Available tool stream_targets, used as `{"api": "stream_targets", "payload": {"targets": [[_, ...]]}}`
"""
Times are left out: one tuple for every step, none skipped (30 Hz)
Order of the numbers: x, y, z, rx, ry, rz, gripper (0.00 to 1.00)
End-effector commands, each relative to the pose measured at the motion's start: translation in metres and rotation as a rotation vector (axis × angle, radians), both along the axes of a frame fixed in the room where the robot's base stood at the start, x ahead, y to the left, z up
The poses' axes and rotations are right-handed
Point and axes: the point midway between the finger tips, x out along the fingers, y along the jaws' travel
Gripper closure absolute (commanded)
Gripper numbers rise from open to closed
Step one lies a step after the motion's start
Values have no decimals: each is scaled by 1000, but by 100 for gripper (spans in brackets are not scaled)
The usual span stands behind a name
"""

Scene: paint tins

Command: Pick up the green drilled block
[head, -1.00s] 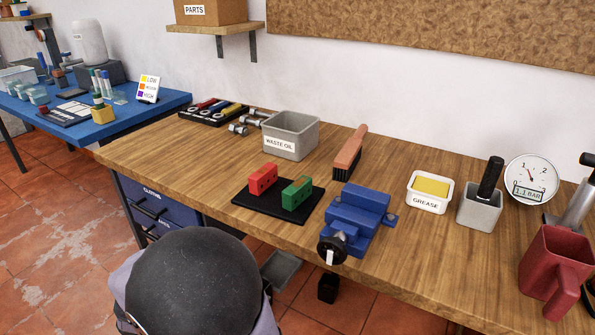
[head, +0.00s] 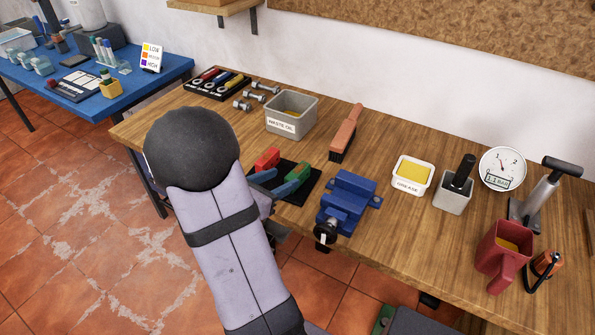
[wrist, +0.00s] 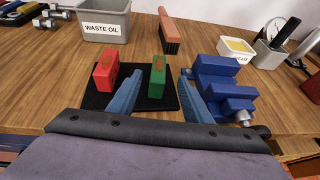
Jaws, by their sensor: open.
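The green drilled block (head: 301,172) stands upright on a black mat (head: 312,182) near the bench's front edge. It also shows in the wrist view (wrist: 157,77), with its drilled holes hard to make out. A red block (head: 267,158) of similar shape stands to its left on the same mat. My gripper (head: 275,182) is open and empty, its blue fingers over the mat. In the wrist view the green block shows between my gripper's fingers (wrist: 160,77), with the red block left of the left finger. I cannot tell how far the fingertips are from the green block.
A blue vise (head: 346,203) stands close to the right of the mat. Behind are the waste oil bin (head: 291,114) and a brush (head: 346,132). A grease tub (head: 411,175) stands further right. Bare bench lies behind the mat.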

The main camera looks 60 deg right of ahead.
Motion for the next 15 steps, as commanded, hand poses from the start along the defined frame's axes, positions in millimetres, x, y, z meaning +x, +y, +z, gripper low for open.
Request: {"api": "stream_targets", "payload": {"targets": [[0, -1, -1, 0, 1, -1, 55], [0, -2, -2, 0, 0, -1, 55], [-1, -4, -3, 1, 1, -2, 55], [-1, -6, -3, 1, 1, -3, 55], [-2, -9, -4, 1, 1, -4, 55], [-2, -12, -5, 1, 1, -4, 55], [-2, -14, -6, 1, 1, -4, 55], [-2, -16, -7, 1, 1, -4, 55], [-2, -18, -8, 1, 0, -3, 55], [-2, -19, -8, 1, -1, -3, 55], [-2, -19, -8, 1, -2, -2, 55], [-2, -20, -9, 1, -2, -2, 55], [-1, -20, -9, 1, -2, -2, 55], [-1, -20, -9, 1, -2, -2, 55], [-2, -22, -9, 1, -2, -3, 55]]}}
